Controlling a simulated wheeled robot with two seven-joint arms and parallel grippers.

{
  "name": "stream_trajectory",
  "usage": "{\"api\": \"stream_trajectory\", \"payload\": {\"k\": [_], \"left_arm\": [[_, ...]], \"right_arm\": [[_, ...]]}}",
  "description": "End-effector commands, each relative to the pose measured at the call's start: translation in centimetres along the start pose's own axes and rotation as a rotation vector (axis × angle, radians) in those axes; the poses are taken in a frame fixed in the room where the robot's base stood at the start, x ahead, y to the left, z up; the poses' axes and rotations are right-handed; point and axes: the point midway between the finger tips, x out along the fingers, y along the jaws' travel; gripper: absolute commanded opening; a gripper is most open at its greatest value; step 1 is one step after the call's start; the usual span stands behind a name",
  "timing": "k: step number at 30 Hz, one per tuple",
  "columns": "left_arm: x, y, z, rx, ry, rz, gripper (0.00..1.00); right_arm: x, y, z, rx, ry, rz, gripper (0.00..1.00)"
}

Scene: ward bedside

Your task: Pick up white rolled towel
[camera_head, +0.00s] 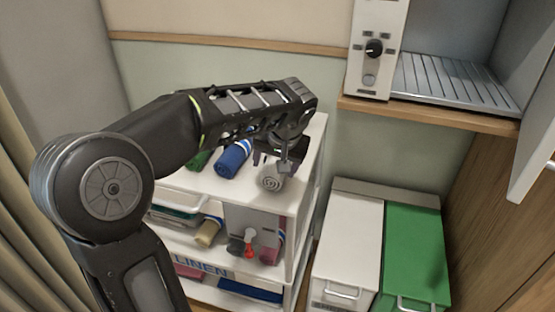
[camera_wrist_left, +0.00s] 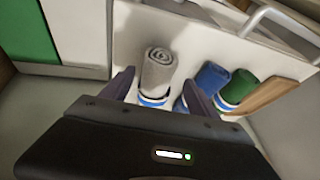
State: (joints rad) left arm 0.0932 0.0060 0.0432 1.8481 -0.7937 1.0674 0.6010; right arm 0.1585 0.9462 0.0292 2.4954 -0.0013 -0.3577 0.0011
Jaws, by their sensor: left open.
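The white rolled towel (camera_head: 271,178) looks pale grey and lies on the top of a white linen cart (camera_head: 245,195), its spiral end toward the front. In the left wrist view the towel (camera_wrist_left: 157,72) shows a blue and white band at its near end. My left gripper (camera_head: 278,160) is open just above and behind the towel's visible end. In the left wrist view its two fingertips (camera_wrist_left: 158,78) stand to either side of the towel. Whether the fingers touch it I cannot tell. My right gripper is in neither view.
A blue rolled towel (camera_head: 234,158) and a green one (camera_head: 200,160) lie left of the white one. The cart's lower shelves hold more items. White (camera_head: 348,235) and green (camera_head: 415,250) bins stand to the right, below a wall shelf (camera_head: 430,110).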

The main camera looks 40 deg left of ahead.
Motion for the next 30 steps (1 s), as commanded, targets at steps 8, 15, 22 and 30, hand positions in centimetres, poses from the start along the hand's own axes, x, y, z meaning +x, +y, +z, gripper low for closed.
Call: {"api": "stream_trajectory", "payload": {"k": [8, 15, 22, 30], "left_arm": [[0.1, 0.0, 0.0, 0.000, 0.000, 0.000, 0.69], [2.6, 0.1, -0.1, 0.003, -0.003, -0.001, 0.69], [5.2, 0.1, -0.1, 0.001, -0.001, -0.001, 0.69], [5.2, 0.2, -0.1, 0.001, 0.001, 0.000, 0.69]], "right_arm": [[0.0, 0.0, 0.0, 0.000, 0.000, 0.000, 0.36], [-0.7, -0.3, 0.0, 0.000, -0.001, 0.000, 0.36], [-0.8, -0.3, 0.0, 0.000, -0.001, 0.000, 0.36], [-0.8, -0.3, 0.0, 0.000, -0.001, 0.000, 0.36]]}}
